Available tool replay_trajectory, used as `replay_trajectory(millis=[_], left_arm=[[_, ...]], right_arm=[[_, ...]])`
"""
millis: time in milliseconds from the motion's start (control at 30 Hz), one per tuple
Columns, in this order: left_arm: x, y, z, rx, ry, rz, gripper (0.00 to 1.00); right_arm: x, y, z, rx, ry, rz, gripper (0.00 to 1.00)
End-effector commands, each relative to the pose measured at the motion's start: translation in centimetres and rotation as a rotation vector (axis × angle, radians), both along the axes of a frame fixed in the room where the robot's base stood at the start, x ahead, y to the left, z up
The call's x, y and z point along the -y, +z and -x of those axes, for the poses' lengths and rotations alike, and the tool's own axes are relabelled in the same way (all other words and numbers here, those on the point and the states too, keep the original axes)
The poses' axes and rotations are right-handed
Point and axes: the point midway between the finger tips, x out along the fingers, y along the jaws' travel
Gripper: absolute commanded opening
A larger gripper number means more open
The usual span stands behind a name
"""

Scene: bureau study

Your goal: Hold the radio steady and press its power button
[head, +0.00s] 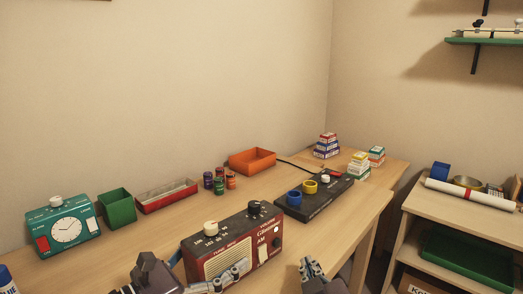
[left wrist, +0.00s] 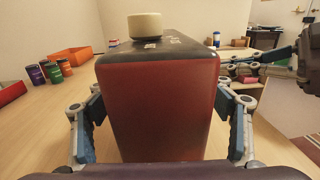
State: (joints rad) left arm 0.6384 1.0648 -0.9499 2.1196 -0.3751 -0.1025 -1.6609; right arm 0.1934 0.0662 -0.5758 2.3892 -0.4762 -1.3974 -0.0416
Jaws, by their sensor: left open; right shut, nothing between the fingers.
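The dark red radio (head: 232,246) stands upright on the desk, with a cream knob (head: 211,228) and a black knob (head: 254,208) on top. Its front has a beige grille, a white switch (head: 262,254) and a small dark button (head: 276,242); I cannot tell which is the power button. My left gripper (head: 205,266) is open around the radio's left end, one finger on each side; the left wrist view shows small gaps beside the radio (left wrist: 160,105). My right gripper (head: 311,268) is shut and empty, right of the radio's front and apart from it.
A black panel with colored knobs (head: 314,197) lies behind the radio. A shelf unit (head: 455,214) stands right.

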Motion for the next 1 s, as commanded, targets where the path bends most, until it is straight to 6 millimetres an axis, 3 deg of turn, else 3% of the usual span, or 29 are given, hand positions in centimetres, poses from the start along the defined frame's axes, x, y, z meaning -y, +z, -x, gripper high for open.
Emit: replay_trajectory(millis=[433, 1000], left_arm=[[-3.2, -0.2, 3.1, -0.005, -0.001, -0.004, 0.75], [-5.8, -0.1, 5.6, -0.004, 0.0, 0.001, 0.75]], right_arm=[[0.0, 0.0, 0.0, 0.0, 0.0, 0.0, 0.0], [0.0, 0.0, 0.0, 0.0, 0.0, 0.0, 0.0]])
